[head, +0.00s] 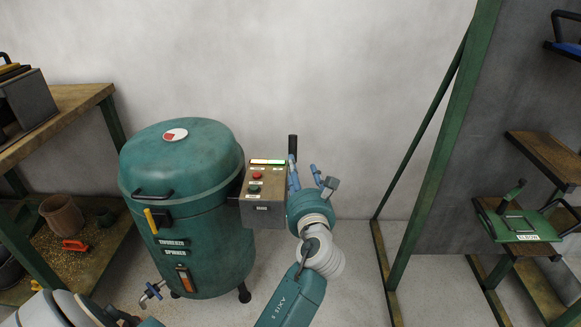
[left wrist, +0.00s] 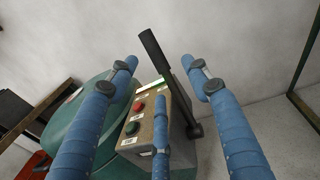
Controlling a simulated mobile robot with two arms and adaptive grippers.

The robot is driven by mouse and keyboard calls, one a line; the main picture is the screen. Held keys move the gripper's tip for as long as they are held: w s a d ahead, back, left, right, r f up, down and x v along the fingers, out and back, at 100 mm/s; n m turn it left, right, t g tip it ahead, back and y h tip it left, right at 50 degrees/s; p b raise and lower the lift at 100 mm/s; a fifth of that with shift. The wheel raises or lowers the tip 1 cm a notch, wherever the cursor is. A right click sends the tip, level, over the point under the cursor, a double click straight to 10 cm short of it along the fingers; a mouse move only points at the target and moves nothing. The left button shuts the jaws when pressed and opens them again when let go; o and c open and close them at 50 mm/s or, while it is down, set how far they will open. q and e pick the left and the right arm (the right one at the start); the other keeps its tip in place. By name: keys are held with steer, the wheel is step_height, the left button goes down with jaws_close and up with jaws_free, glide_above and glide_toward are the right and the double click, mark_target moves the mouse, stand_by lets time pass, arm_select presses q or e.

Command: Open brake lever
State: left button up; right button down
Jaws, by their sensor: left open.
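The brake lever (head: 292,146) is a black handle at the right side of the control box (head: 262,190) on the teal drum machine (head: 190,230). In the head view it stands nearly upright, its lower part hidden by my gripper. In the left wrist view the lever (left wrist: 167,64) leans to the upper left and runs down to a dark pivot beside the box. My left gripper (head: 306,174) has blue fingers and is open. In the left wrist view its fingers (left wrist: 160,66) are spread to either side of the lever; I see no grip on it.
The control box carries a red button (head: 257,177) and a dark green button (head: 254,189). A shelf (head: 60,125) with pots stands at the left. A green-framed rack (head: 440,160) stands at the right. The wall behind is bare.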

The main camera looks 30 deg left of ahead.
mark_target(291, 149)
arm_select(q)
steer(key=x, duration=0.3)
steer(key=r+x, duration=0.1)
steer(key=x, duration=0.2)
steer(key=b+x, duration=0.1)
steer(key=x, duration=0.2)
steer(key=shift+s+a+r, duration=0.1)
steer(key=shift+a+r, duration=0.25)
steer(key=shift+a, duration=0.3)
steer(key=shift+w+a, duration=0.35)
steer(key=shift+w, duration=0.1)
arm_select(e)
steer(key=shift+w+a+r, duration=0.1)
steer(key=shift+w+r, duration=0.4)
steer(key=shift+r, duration=0.25)
steer(key=shift+w+r, duration=0.45)
steer(key=shift+r, duration=0.35)
steer(key=shift+w+a+r, duration=0.1)
steer(key=shift+w+r, duration=0.4)
steer(key=shift+r, duration=0.25)
arm_select(q)
jaws_close()
